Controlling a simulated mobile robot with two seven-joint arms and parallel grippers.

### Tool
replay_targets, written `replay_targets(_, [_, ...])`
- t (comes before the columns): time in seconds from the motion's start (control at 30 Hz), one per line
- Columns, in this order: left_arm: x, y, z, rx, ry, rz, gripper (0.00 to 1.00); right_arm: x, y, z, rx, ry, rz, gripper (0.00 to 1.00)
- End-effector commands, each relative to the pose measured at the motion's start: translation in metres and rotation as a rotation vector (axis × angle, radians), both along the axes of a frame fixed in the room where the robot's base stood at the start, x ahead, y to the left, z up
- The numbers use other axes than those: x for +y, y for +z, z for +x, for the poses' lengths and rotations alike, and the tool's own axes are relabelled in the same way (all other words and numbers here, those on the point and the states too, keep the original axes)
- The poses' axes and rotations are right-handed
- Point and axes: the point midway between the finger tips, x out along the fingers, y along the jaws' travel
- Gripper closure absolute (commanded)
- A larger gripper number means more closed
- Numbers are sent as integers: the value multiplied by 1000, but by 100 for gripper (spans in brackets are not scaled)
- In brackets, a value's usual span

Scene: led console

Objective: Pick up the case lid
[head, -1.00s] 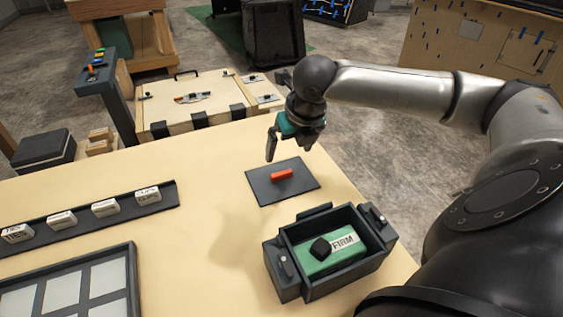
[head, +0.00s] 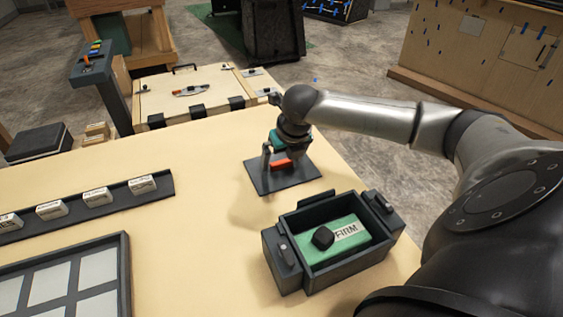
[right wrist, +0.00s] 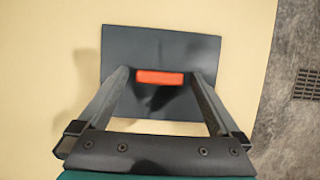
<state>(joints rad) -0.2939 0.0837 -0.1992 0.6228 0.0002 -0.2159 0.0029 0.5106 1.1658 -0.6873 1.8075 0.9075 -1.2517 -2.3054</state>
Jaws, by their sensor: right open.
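The case lid (head: 262,182) is a dark flat plate with a red-orange bar handle (head: 282,165), lying flat on the table. In the right wrist view the lid (right wrist: 160,50) shows with its handle (right wrist: 160,77) across the middle. My right gripper (head: 279,172) is low over the lid, open, with one finger at each end of the handle. In the right wrist view the fingers (right wrist: 159,84) stand apart with the handle between them, gaps showing. I cannot tell whether the fingertips touch the lid. My left gripper is not in view.
The open dark case (head: 345,279) with side latches stands in front of the lid and holds a green block marked FIRM (head: 345,250). A rack of white labelled blocks (head: 95,197) and a panelled frame (head: 122,265) are at the left. Table around the lid is clear.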

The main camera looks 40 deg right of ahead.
Motion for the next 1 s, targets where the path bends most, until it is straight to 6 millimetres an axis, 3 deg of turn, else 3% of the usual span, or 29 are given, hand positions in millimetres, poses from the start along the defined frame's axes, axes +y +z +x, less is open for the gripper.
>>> replay_targets(0.1, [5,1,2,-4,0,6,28,0,1,0,0,0,0,2])
replay_targets(0.87, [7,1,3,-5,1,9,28,0,1,0,0,-1,0,88])
replay_targets(1.0, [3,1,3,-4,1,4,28,0,1,0,-1,-1,0,88])
